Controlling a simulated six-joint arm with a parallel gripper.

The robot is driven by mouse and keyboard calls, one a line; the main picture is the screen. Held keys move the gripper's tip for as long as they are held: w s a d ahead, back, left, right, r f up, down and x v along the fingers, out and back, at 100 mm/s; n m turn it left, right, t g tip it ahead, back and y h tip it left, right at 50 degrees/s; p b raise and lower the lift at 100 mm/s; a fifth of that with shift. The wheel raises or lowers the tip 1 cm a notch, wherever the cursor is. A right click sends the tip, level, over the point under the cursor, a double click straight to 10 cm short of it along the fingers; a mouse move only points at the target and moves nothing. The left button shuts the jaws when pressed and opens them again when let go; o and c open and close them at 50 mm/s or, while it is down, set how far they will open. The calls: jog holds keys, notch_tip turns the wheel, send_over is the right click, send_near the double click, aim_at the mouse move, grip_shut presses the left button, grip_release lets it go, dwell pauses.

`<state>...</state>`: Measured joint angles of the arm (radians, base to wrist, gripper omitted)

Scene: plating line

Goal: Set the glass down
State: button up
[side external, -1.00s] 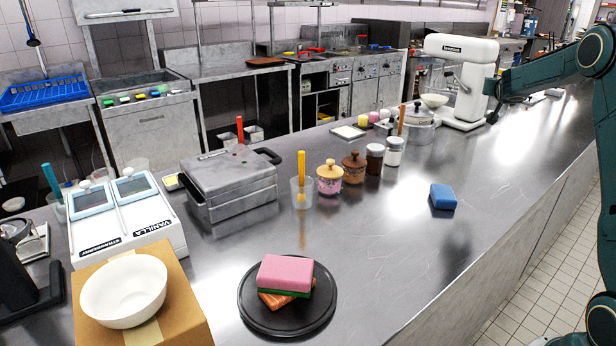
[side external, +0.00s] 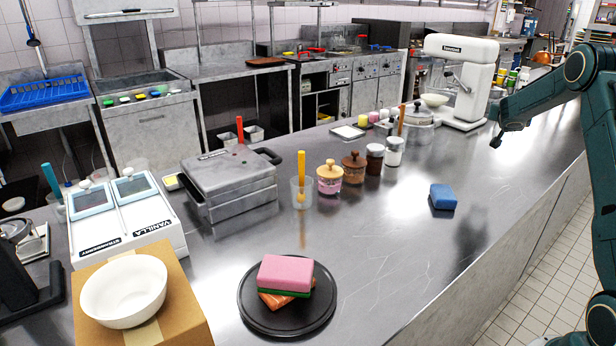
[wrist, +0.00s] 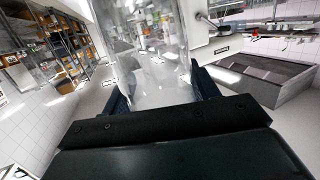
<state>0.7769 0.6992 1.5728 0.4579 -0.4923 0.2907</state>
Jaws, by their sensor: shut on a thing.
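A clear glass (wrist: 150,45) shows in the wrist view, upper middle, between the two dark fingers of my gripper (wrist: 160,88). My gripper is shut on it. The background shows through the glass, and its far end runs out of the top of the picture. In the side external view my gripper (side external: 508,138) is at the right, just right of the white stand mixer and over the far part of the steel counter (side external: 400,240). I cannot make out the held glass there; how far it is above the counter is unclear.
The white stand mixer (side external: 462,80) stands close left of my gripper. The counter's right part is largely clear.

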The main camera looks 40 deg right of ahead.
jog(key=shift+f, duration=6.4)
jog(key=shift+f, duration=0.1)
jog(key=o, duration=1.2)
jog(key=shift+v, duration=6.05)
